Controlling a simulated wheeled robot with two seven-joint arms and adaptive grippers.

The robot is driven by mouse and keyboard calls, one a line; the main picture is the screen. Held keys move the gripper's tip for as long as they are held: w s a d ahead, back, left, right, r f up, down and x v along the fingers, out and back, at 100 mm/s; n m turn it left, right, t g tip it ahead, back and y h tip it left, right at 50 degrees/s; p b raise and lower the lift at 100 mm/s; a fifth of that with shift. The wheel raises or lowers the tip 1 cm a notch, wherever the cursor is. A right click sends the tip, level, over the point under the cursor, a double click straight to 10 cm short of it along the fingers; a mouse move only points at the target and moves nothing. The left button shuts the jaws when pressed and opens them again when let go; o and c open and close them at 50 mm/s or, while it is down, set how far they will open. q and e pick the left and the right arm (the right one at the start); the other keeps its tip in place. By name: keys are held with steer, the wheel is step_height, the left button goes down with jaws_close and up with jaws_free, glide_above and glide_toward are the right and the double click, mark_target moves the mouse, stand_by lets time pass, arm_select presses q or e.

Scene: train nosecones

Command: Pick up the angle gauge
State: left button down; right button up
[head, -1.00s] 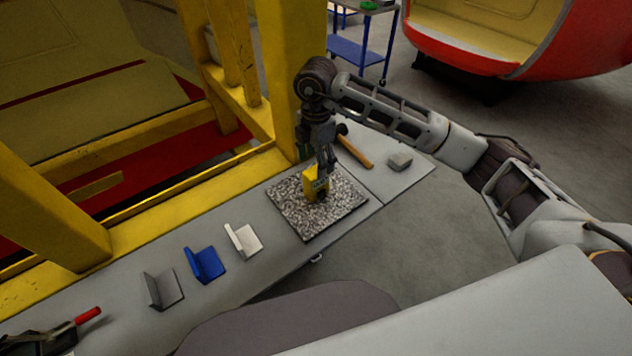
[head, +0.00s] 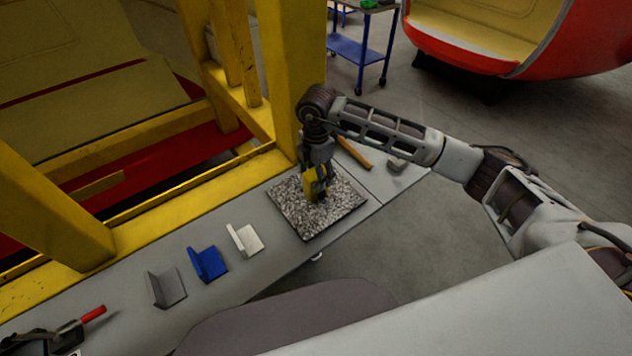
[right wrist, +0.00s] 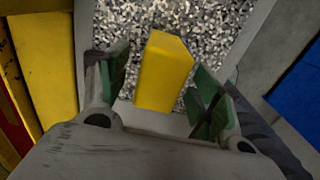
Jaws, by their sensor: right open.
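The angle gauge is a small yellow block (head: 309,184) standing on a speckled granite plate (head: 290,211) in the head view. My right gripper (head: 318,190) is low over the plate, with its fingers around the gauge and partly hiding it. In the right wrist view the yellow gauge (right wrist: 164,72) stands between the two open fingers of my right gripper (right wrist: 155,90). Gaps show on both sides, so the fingers are not closed on it.
White (head: 246,240), blue (head: 208,264) and grey (head: 167,289) angle brackets stand left of the plate on the grey bench. A wooden-handled tool (head: 354,154) and a small grey block (head: 397,164) lie beyond it. A yellow post (head: 299,70) rises close behind. A red-handled tool (head: 93,314) lies at lower left.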

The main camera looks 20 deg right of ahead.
steer(key=shift+f, duration=0.1)
steer(key=shift+c, duration=0.2)
steer(key=c, duration=1.3)
steer(key=shift+c, duration=0.2)
steer(key=shift+r+b, duration=1)
steer(key=shift+r, duration=4)
